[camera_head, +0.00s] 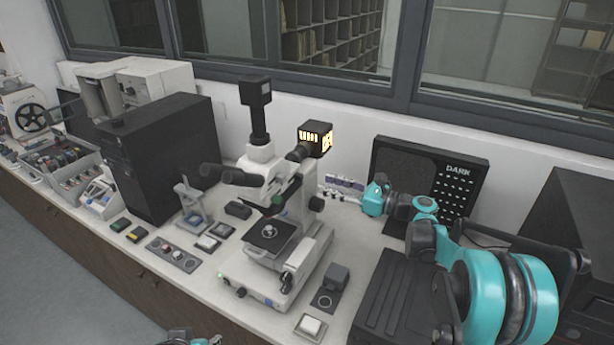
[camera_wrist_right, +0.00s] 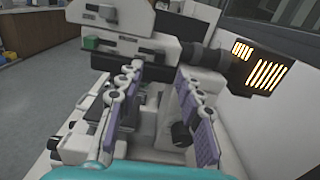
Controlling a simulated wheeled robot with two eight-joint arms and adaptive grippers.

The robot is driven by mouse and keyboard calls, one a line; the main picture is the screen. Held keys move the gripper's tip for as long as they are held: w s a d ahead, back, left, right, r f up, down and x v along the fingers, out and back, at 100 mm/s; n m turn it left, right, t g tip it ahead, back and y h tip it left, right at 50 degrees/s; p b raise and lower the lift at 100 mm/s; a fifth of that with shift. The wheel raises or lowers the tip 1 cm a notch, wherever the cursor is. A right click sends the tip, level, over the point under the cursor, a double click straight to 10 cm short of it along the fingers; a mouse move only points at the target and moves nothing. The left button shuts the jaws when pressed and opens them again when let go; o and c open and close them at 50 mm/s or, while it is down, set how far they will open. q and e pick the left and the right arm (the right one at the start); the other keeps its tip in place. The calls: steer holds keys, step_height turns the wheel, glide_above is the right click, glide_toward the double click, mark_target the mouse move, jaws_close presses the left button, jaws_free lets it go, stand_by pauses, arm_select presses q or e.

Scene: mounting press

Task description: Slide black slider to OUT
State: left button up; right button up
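The white microscope (camera_head: 268,205) stands on the bench with black eyepieces and a lit black lamp box (camera_head: 316,138). My right gripper (camera_head: 338,188) is just right of its upper body; its purple-padded fingers also show in the wrist view (camera_wrist_right: 160,74). They are spread apart with nothing between them, and point at the microscope head (camera_wrist_right: 105,52). A dark bar (camera_wrist_right: 125,45) and a green part (camera_wrist_right: 91,42) show on that head. I cannot tell which dark part is the black slider, and no OUT mark is readable. Only a teal bit of my left arm shows at the bottom edge.
A black box marked DARK (camera_head: 432,180) stands behind my right arm. A black tower (camera_head: 158,155) is left of the microscope. Small devices (camera_head: 172,254) lie along the bench front. A small black block (camera_head: 336,277) and a white-topped pad (camera_head: 310,326) sit at right front.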

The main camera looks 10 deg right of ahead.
mark_target(302, 177)
steer(key=b+x, duration=0.1)
steer(key=x, duration=0.6)
steer(key=shift+w+a, duration=0.25)
steer(key=shift+a, duration=0.05)
jaws_close()
